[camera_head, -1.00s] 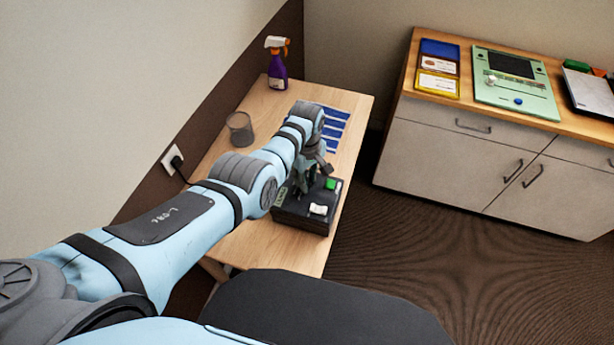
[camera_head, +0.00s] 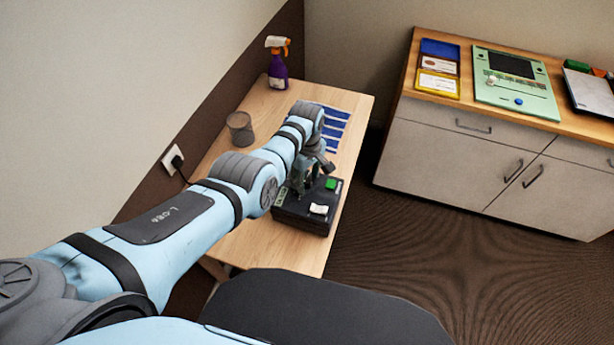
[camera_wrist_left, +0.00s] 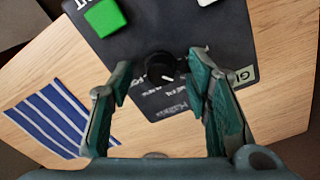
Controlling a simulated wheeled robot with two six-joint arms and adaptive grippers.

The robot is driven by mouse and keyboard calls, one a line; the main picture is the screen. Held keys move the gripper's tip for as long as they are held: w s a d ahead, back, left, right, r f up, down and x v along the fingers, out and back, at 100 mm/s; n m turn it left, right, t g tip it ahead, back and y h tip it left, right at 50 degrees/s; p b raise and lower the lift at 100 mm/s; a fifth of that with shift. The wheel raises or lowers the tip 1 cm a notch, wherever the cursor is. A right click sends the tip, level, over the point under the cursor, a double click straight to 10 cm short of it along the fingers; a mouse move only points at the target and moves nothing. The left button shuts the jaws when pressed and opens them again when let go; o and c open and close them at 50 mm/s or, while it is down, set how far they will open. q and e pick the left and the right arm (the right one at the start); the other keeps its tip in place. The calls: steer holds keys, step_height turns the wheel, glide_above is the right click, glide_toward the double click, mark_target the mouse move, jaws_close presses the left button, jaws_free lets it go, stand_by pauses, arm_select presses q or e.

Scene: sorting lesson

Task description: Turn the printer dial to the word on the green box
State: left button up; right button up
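A dark box-shaped device (camera_head: 318,217) with a green button (camera_head: 331,183) and a white piece (camera_head: 318,209) on top stands on the wooden table. In the left wrist view its black round dial (camera_wrist_left: 160,66) has a pale pointer mark and small words around it, partly unreadable. My left gripper (camera_head: 302,180) is low over the device. In the left wrist view its open fingers (camera_wrist_left: 161,72) stand on either side of the dial, with visible gaps. A green panel device (camera_head: 515,85) with a dark screen lies on the cabinet; no word on it is readable. My right gripper is out of view.
Blue striped strips (camera_head: 335,130) lie behind the device, with a grey cup (camera_head: 240,128) left of my arm. A purple spray bottle (camera_head: 278,72) stands at the back. The wooden cabinet (camera_head: 410,92) at right holds coloured trays. Bare floor separates it from the table.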

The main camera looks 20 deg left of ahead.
mark_target(307, 180)
arm_select(q)
steer(key=shift+r, duration=0.4)
step_height(307, 180, up, 11)
steer(key=shift+r, duration=0.1)
